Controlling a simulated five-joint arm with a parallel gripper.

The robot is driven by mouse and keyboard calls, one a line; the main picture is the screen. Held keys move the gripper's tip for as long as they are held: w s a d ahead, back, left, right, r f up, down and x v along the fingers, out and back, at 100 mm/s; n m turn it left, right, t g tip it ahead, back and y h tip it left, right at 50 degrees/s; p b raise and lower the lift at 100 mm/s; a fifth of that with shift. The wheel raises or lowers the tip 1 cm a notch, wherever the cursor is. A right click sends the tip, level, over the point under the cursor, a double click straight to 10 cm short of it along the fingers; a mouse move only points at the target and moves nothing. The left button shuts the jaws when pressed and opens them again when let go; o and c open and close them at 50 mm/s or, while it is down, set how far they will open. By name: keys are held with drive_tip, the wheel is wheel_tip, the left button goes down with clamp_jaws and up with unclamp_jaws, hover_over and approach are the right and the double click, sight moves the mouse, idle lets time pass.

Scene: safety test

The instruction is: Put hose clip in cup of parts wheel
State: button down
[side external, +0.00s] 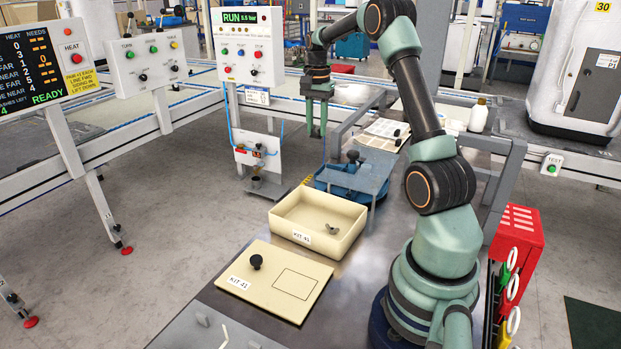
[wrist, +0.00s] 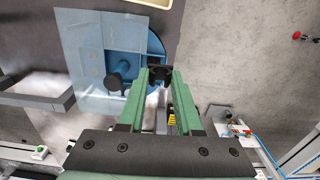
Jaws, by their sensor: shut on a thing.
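My gripper (side external: 317,134) points down, raised above and behind the blue parts wheel (side external: 338,183) in the side view. In the wrist view my gripper (wrist: 161,74) is shut on a small dark piece, apparently the hose clip (wrist: 160,76), held between the fingertips. The clip is too small to make out in the side view. The wheel (wrist: 155,48) lies beyond the fingertips, and the clip overlaps its edge in the picture. A see-through plate (wrist: 85,45) covers much of the wheel, and a dark knob (wrist: 114,80) stands on it. The cup is not clearly visible.
A cream board (side external: 262,285) with a black knob lies nearer.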

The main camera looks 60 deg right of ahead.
drive_tip(key=s+d+f, duration=0.1)
drive_tip(key=d+f, duration=0.3)
drive_tip(key=d, duration=0.5)
drive_tip(key=shift+a+f, duration=0.15)
drive_tip(key=shift+f, duration=2.2)
drive_tip(key=shift+a+f, duration=0.1)
drive_tip(key=shift+f, duration=2.25)
drive_tip(key=c, duration=0.5)
unclamp_jaws()
drive_tip(key=shift+r, duration=0.1)
